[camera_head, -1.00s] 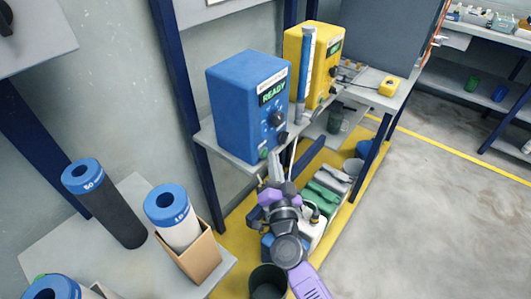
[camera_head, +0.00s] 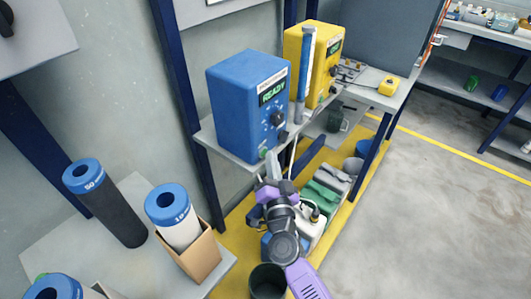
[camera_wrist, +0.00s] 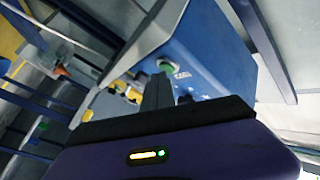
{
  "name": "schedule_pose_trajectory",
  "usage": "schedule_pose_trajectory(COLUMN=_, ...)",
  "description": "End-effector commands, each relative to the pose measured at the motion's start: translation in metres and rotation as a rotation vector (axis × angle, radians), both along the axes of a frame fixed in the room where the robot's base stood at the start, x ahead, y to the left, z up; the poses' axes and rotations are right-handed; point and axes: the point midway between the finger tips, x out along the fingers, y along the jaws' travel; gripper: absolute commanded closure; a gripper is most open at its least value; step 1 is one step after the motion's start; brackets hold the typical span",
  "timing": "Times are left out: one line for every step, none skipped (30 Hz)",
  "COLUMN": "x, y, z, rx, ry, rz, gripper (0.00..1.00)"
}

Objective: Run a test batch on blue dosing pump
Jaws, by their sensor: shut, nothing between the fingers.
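The blue dosing pump (camera_head: 240,112) stands on a grey shelf, its lit display (camera_head: 272,93) reading READY. Below the display are a dark knob (camera_head: 277,118) and, low on the front, a green button (camera_head: 263,153). My gripper (camera_head: 272,160) is shut and empty, close in front of the pump's lower front. In the wrist view the pump (camera_wrist: 205,62) is tilted. The closed fingers (camera_wrist: 158,88) point at the green button (camera_wrist: 165,66) and cover its lower edge. I cannot tell whether they touch it.
A yellow pump (camera_head: 313,60) stands behind the blue one, with a blue-and-white column (camera_head: 305,75) between. Several canisters (camera_head: 325,195) lie below on the yellow floor. A dark bin (camera_head: 268,282) is at the front. Tubes (camera_head: 104,202) stand left. Grey floor at right is clear.

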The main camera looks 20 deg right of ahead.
Motion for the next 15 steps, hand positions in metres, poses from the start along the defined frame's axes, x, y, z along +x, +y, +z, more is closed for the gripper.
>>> schedule_pose_trajectory(x=0.0006, y=0.0007, z=0.0002, rx=0.000, ry=-0.001, rz=0.001, gripper=1.00)
schedule_pose_trajectory(x=0.0008, y=0.0009, z=0.0002, rx=0.000, ry=-0.001, rz=0.001, gripper=1.00)
schedule_pose_trajectory(x=0.0012, y=0.0011, z=0.0002, rx=0.000, ry=-0.001, rz=0.001, gripper=1.00)
schedule_pose_trajectory(x=0.0015, y=0.0013, z=0.0003, rx=0.000, ry=-0.001, rz=0.001, gripper=1.00)
schedule_pose_trajectory(x=0.0017, y=0.0015, z=0.0004, rx=0.000, ry=-0.001, rz=0.001, gripper=1.00)
schedule_pose_trajectory(x=0.0021, y=0.0018, z=0.0005, rx=0.000, ry=-0.001, rz=0.001, gripper=1.00)
schedule_pose_trajectory(x=0.0024, y=0.0020, z=0.0005, rx=0.000, ry=-0.001, rz=0.001, gripper=1.00)
schedule_pose_trajectory(x=0.0027, y=0.0022, z=0.0007, rx=0.000, ry=-0.001, rz=0.001, gripper=1.00)
schedule_pose_trajectory(x=0.0031, y=0.0024, z=0.0007, rx=0.000, ry=-0.001, rz=0.001, gripper=1.00)
schedule_pose_trajectory(x=0.0034, y=0.0027, z=0.0008, rx=0.000, ry=-0.001, rz=0.000, gripper=1.00)
schedule_pose_trajectory(x=0.0036, y=0.0029, z=0.0009, rx=0.000, ry=-0.001, rz=0.000, gripper=1.00)
schedule_pose_trajectory(x=0.0041, y=0.0031, z=0.0009, rx=0.000, ry=-0.001, rz=0.000, gripper=1.00)
schedule_pose_trajectory(x=0.0039, y=0.0030, z=0.0008, rx=0.000, ry=-0.001, rz=0.000, gripper=1.00)
schedule_pose_trajectory(x=0.0039, y=0.0030, z=0.0008, rx=0.000, ry=-0.001, rz=0.000, gripper=1.00)
schedule_pose_trajectory(x=0.0039, y=0.0030, z=0.0008, rx=0.000, ry=-0.001, rz=0.000, gripper=1.00)
